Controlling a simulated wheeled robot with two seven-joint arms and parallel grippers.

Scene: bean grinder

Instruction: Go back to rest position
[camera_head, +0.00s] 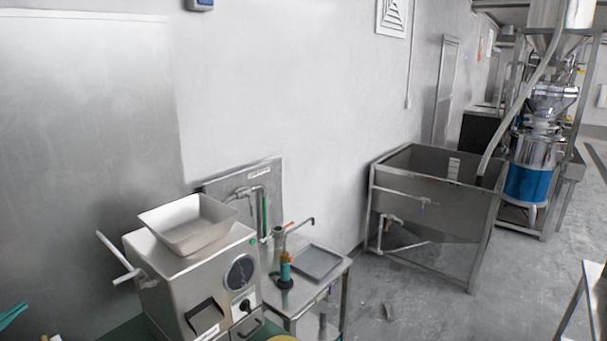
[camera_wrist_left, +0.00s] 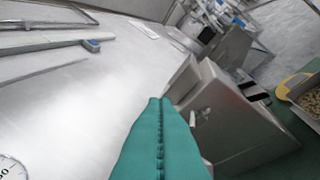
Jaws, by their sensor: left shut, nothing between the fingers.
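The tip of my left gripper (camera_head: 12,314) just shows as a teal shape at the lower left edge of the head view, to the left of the bean grinder and apart from it. In the left wrist view, its two teal fingers (camera_wrist_left: 158,108) are pressed together with nothing between them. The bean grinder (camera_head: 212,278) is a steel box with a pale square hopper (camera_head: 188,226) on top, a lever at its left and a round dial in front. It also shows in the left wrist view (camera_wrist_left: 235,120), beyond the fingers. My right gripper is not in view.
A container of beans (camera_wrist_left: 311,100) and a yellow item (camera_wrist_left: 293,86) lie on the green surface. A steel sink stand (camera_head: 320,262) is right of the grinder. A large steel tub (camera_head: 435,210) stands farther back.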

